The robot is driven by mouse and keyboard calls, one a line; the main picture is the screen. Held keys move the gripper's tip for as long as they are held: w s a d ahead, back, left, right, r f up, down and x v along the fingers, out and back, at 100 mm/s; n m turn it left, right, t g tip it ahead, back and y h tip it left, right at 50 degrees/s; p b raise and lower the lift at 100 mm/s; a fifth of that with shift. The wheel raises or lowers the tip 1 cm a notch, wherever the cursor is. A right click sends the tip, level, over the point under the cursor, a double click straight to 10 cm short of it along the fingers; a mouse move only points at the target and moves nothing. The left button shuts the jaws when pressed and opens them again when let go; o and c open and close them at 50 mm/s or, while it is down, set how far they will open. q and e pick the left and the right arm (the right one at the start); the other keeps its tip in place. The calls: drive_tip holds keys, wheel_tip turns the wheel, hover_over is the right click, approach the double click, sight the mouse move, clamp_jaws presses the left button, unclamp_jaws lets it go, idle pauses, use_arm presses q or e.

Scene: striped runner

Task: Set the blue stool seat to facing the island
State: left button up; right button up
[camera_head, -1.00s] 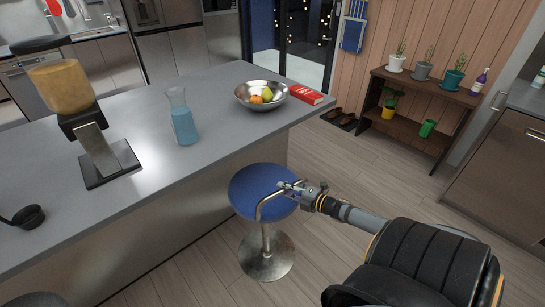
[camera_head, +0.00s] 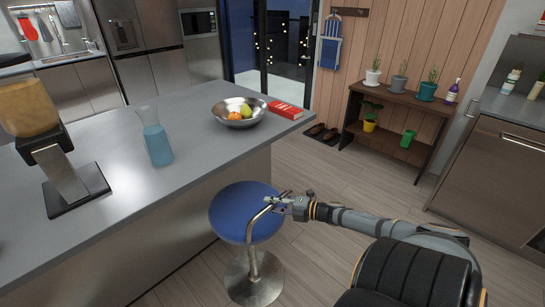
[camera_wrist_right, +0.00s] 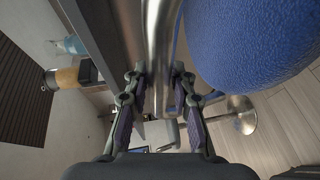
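The blue stool seat (camera_head: 232,205) is round, on a shiny metal post and disc base (camera_head: 254,278), beside the island (camera_head: 110,225). A bent chrome bar (camera_head: 253,228) rises at its near right side, away from the island. My right gripper (camera_head: 279,201) is at the upper part of this bar. In the right wrist view the gripper (camera_wrist_right: 158,78) has one finger on each side of the bar (camera_wrist_right: 158,35), close against it, so it looks shut on it. The seat (camera_wrist_right: 250,40) shows right of the bar there. My left gripper is not in view.
On the island stand a blue-filled carafe (camera_head: 156,140), a dispenser (camera_head: 50,150), a fruit bowl (camera_head: 239,113) and a red book (camera_head: 285,109). A plant shelf (camera_head: 392,125) and shoes (camera_head: 322,133) are at the back. The floor right of the stool is clear apart from my arm.

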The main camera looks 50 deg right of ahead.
drive_tip(key=shift+o, duration=1.3)
drive_tip(key=v, duration=0.6)
drive_tip(key=shift+s+d, duration=0.1)
drive_tip(key=shift+s, duration=0.2)
drive_tip(key=shift+s+d+r, duration=0.15)
drive_tip(key=shift+s+d, duration=0.05)
drive_tip(key=shift+s, duration=0.15)
